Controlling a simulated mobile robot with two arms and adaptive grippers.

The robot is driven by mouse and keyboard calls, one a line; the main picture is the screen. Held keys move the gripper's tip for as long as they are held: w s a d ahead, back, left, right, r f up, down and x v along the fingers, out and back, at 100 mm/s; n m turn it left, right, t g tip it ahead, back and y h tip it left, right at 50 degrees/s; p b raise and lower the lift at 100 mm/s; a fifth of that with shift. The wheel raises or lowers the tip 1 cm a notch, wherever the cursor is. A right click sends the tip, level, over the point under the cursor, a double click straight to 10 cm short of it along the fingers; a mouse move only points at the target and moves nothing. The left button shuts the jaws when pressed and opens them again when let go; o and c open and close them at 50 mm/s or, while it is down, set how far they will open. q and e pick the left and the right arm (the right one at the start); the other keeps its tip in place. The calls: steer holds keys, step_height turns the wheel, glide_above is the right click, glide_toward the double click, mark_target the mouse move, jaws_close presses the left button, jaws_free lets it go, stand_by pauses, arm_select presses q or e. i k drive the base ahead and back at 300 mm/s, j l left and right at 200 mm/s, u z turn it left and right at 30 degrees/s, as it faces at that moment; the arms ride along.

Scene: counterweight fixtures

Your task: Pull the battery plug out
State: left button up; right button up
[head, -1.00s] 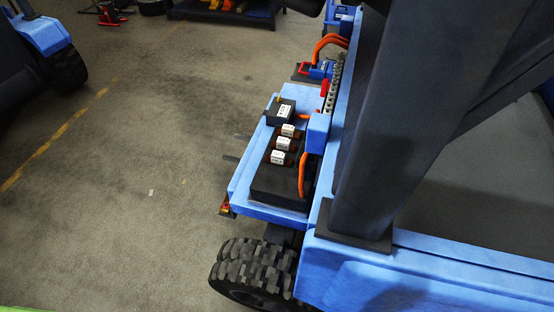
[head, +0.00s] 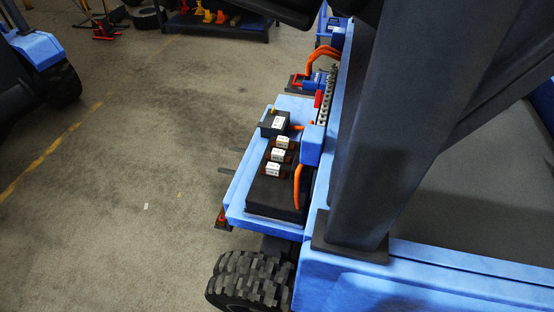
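A blue machine carries a black battery-like block (head: 272,192) on its light blue side tray (head: 236,207). An orange cable (head: 298,185) rises from the block towards a blue box (head: 312,145) on the frame. Further back, a blue connector with red parts (head: 301,80) has thick orange cables (head: 322,53) running to it. I cannot tell which of these is the battery plug; no plug is seen pulled out. Neither of my grippers is in view.
A small black box (head: 274,123) and several white-topped blocks (head: 277,155) sit on the tray. A large dark post (head: 400,120) blocks the right side. A tyre (head: 250,282) stands below. Grey floor (head: 130,190) at left is open. A rack (head: 220,25) stands at the back.

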mark_target(312, 82)
steer(key=j+z, duration=0.15)
steer(key=j, duration=0.3)
steer(key=k+j+z, duration=0.2)
steer(key=j, duration=0.25)
steer(key=j+z, duration=0.15)
steer(key=j, duration=0.3)
steer(key=k+j+z, duration=0.15)
steer(key=j, duration=0.3)
steer(key=k+j+z, duration=0.2)
steer(key=j, duration=0.2)
steer(key=j+z, duration=0.15)
steer(key=j, duration=0.25)
steer(key=z, duration=0.8)
steer(key=i+j+z, duration=0.15)
steer(key=j+z, duration=1.25)
steer(key=j, duration=0.2)
steer(key=k+j+z, duration=0.15)
steer(key=j+z, duration=0.35)
